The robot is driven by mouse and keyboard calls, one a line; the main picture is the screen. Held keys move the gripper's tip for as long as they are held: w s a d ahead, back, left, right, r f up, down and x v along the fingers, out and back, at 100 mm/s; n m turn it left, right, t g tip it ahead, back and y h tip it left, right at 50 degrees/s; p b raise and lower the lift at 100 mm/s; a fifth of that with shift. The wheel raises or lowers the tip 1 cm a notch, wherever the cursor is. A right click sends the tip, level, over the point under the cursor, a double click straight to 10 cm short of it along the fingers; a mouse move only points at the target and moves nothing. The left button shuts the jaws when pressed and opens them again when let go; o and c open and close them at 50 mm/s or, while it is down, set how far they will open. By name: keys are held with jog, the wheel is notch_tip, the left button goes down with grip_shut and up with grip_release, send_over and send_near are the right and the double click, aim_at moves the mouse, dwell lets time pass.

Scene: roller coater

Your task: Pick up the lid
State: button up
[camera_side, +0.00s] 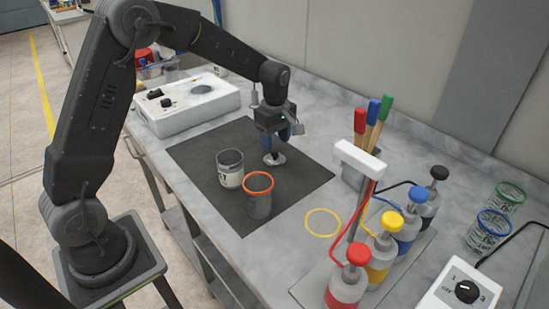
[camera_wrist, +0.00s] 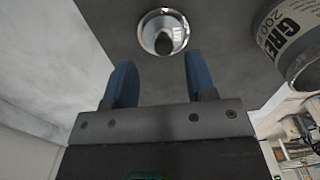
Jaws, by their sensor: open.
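The lid (camera_side: 274,158) is a small pale disc with a dark knob, lying on the dark mat. It also shows in the wrist view (camera_wrist: 150,32) as a shiny round disc, knob toward the camera, just beyond the fingertips. My gripper (camera_side: 284,138) points down close above the lid. In the wrist view my gripper (camera_wrist: 162,72) has its two blue fingers spread apart with nothing between them. The knob appears roughly centred between the fingers, slightly ahead of them. Whether the fingertips reach down to knob height is hard to tell.
A labelled grey jar (camera_side: 230,178) and an orange-rimmed cup (camera_side: 258,200) stand on the mat (camera_side: 205,150), left of the lid. A white device (camera_side: 190,103) sits behind left. A pump-bottle rack (camera_side: 360,160) stands right. The mat's right part is clear.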

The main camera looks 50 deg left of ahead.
aim_at(275, 151)
jog(key=f, duration=0.4)
jog(key=shift+s+d, duration=0.1)
jog(key=shift+s, duration=0.15)
jog(key=shift+c, duration=0.3)
grip_shut()
